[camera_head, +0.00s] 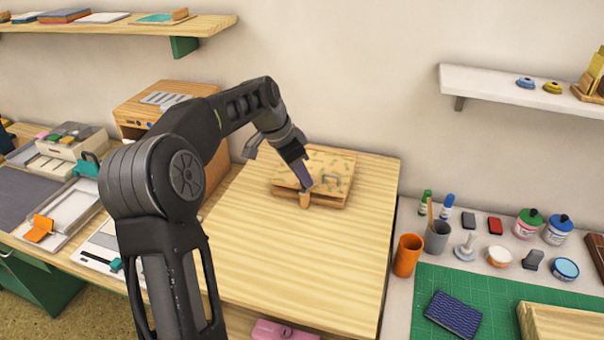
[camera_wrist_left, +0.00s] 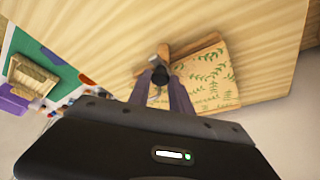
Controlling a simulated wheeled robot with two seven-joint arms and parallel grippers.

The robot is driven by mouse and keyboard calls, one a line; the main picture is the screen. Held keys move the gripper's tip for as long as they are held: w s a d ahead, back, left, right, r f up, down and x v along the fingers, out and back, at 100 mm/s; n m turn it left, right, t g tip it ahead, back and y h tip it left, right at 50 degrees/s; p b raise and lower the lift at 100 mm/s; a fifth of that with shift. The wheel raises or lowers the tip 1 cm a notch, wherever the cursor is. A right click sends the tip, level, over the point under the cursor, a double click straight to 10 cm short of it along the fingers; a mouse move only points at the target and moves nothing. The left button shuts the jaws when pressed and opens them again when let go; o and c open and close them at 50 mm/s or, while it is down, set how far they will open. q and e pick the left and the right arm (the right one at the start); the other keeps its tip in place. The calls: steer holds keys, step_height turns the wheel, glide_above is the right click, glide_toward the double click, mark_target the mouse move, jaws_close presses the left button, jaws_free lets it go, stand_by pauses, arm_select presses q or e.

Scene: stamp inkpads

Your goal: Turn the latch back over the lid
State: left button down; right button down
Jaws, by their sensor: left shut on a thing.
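The wooden box with a leaf-patterned lid (camera_head: 335,163) sits on the pale wooden board toward the wall. My left gripper (camera_head: 305,188) is at the box's near edge, pointing down. It is shut on the small wooden latch (camera_head: 305,201). In the left wrist view the fingertips (camera_wrist_left: 160,82) meet around the latch, with a dark round part between them. The lid (camera_wrist_left: 212,80) lies to their right there, beside a wooden edge strip (camera_wrist_left: 196,47). The latch's exact angle is partly hidden by the fingers. My right gripper is not in view.
The board (camera_head: 270,265) is clear in front of the box. A wooden cabinet (camera_head: 160,105) stands to the left. An orange cup (camera_head: 407,255), a grey cup (camera_head: 437,237) and a green mat (camera_head: 480,290) are to the right. A pink object (camera_head: 283,331) is at the front.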

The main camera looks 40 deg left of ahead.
arm_select(q)
steer(key=c, duration=1.2)
jaws_free()
steer(key=shift+o, duration=0.2)
steer(key=v, duration=0.7)
steer(key=shift+r+b, duration=0.3)
steer(key=shift+r, duration=0.05)
steer(key=shift+s, duration=0.1)
